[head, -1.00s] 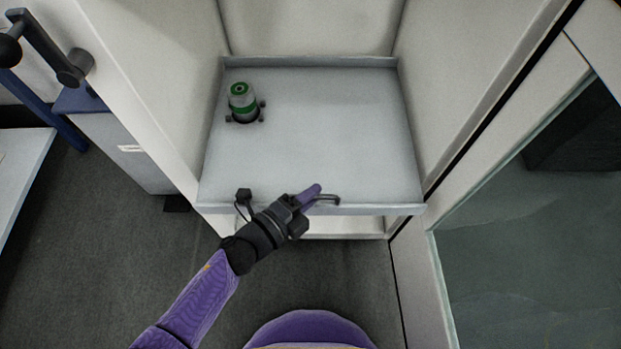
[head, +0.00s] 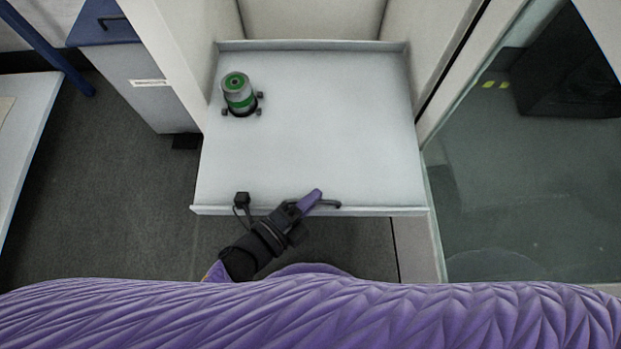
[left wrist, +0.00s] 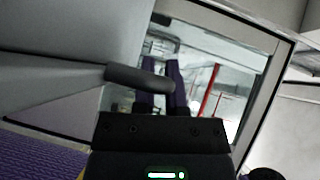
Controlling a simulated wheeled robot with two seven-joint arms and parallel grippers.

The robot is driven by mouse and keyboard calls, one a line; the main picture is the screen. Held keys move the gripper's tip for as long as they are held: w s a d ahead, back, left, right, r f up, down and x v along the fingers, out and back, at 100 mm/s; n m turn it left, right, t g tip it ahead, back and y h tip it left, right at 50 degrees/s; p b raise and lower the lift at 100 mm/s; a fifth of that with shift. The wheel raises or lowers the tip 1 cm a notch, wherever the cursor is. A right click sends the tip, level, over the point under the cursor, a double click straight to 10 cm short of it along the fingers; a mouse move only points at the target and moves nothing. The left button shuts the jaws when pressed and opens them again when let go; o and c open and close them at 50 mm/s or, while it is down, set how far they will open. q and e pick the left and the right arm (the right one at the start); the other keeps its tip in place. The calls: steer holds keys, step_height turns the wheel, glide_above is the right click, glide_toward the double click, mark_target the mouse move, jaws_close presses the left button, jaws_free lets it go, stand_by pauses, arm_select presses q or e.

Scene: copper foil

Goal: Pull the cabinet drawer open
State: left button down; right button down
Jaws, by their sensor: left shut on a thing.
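The white cabinet drawer (head: 310,130) is a flat tray with low edges, standing out from the white cabinet (head: 190,50) in the head view. Its dark bar handle (head: 331,204) is at the middle of the front edge. My left gripper (head: 311,202) is shut on this handle, its purple finger over the bar. My right gripper is not in view.
A grey and green canister (head: 238,92) stands in a small dark holder at the drawer's back left. A grey cabinet with a blue top (head: 110,25) stands to the left. A glass panel (head: 520,170) is at the right. My purple body fills the bottom.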

arm_select(q)
steer(key=shift+s, duration=0.1)
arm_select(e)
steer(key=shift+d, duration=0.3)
arm_select(q)
steer(key=c, duration=1)
jaws_free()
steer(key=shift+o, duration=0.2)
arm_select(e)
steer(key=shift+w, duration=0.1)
